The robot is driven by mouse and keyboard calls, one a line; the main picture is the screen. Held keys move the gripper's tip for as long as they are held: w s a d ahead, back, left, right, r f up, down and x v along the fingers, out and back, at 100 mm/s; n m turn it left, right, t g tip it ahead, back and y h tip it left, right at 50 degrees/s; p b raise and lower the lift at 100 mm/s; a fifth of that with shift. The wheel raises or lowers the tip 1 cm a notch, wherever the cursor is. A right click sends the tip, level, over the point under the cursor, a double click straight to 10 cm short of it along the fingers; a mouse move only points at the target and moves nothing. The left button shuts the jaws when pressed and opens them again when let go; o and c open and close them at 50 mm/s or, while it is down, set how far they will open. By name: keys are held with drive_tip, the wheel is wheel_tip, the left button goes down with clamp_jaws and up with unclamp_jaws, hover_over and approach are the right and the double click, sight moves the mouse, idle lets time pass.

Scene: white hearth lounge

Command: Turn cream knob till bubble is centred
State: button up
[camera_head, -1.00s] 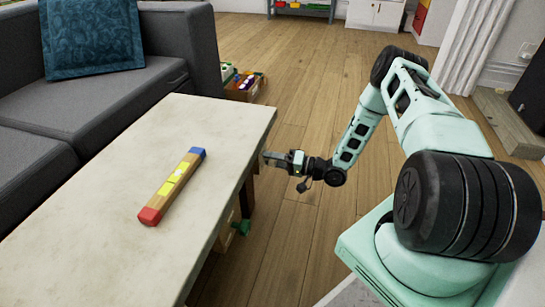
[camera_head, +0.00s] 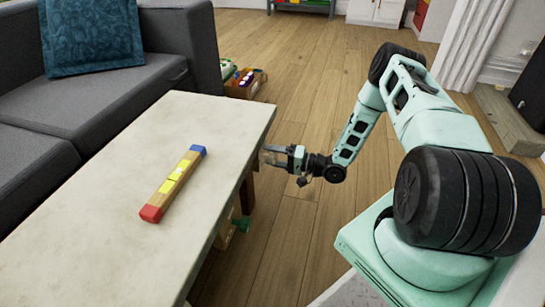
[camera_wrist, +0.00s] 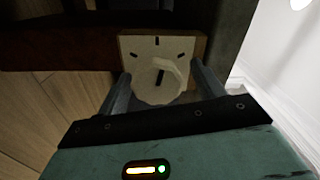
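The cream knob (camera_wrist: 150,92) shows in the wrist view, in front of a cream plate (camera_wrist: 133,45) with dark tick marks. A dark mark on the knob points roughly up. My gripper (camera_wrist: 163,80) is open, with one finger on each side of the knob; I cannot tell whether they touch it. In the head view my gripper (camera_head: 270,155) is at the table's right edge, and the knob is not discernible there. A wooden level (camera_head: 164,192) with red and blue ends and yellow windows lies on the table; its bubble is too small to make out.
The pale table (camera_head: 110,190) is otherwise bare on top. A green knob (camera_head: 241,224) sticks out below its right edge. A grey sofa (camera_head: 110,105) stands to the left. A box of coloured things (camera_head: 246,83) is on the floor behind the table. Wooden floor lies right of the table.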

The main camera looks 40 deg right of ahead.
drive_tip(key=shift+f, duration=0.1)
drive_tip(key=p+v, duration=0.4)
drive_tip(key=v, duration=1.3)
drive_tip(key=shift+s+p, duration=0.2)
drive_tip(key=shift+p, duration=0.1)
drive_tip(key=shift+w+d, duration=0.1)
